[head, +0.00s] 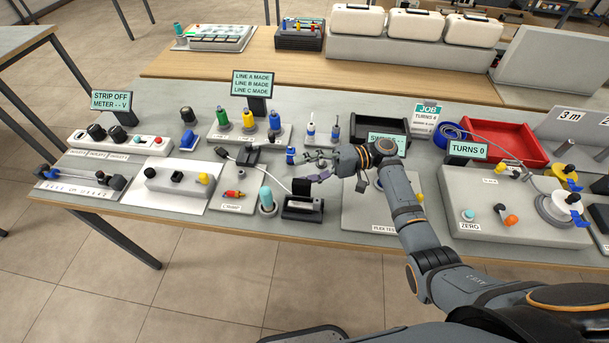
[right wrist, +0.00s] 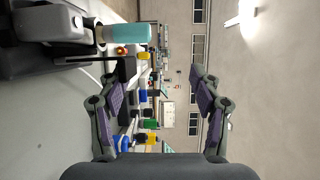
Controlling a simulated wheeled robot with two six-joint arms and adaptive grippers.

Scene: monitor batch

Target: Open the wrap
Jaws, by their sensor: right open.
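My right gripper (head: 306,166) reaches in from the right over the middle of the bench, its jaws pointing left. It is open, with nothing between its fingers; they also show apart in the right wrist view (right wrist: 153,88). No part is labelled as a wrap, and I cannot tell which one it is. A black device with a pale bar (head: 302,208) stands in front of the gripper, beside a teal-topped cylinder (head: 266,196). The teal top also shows in the right wrist view (right wrist: 126,33). A blue piece (head: 291,155) is close to the fingers. My left gripper is not in view.
A black block on a white cable (head: 247,155) is left of the gripper. A black tray (head: 392,130) stands behind my wrist, and a red tray (head: 505,145) farther right. Signs (head: 252,83) stand along the back. The bench front is crowded with control boxes.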

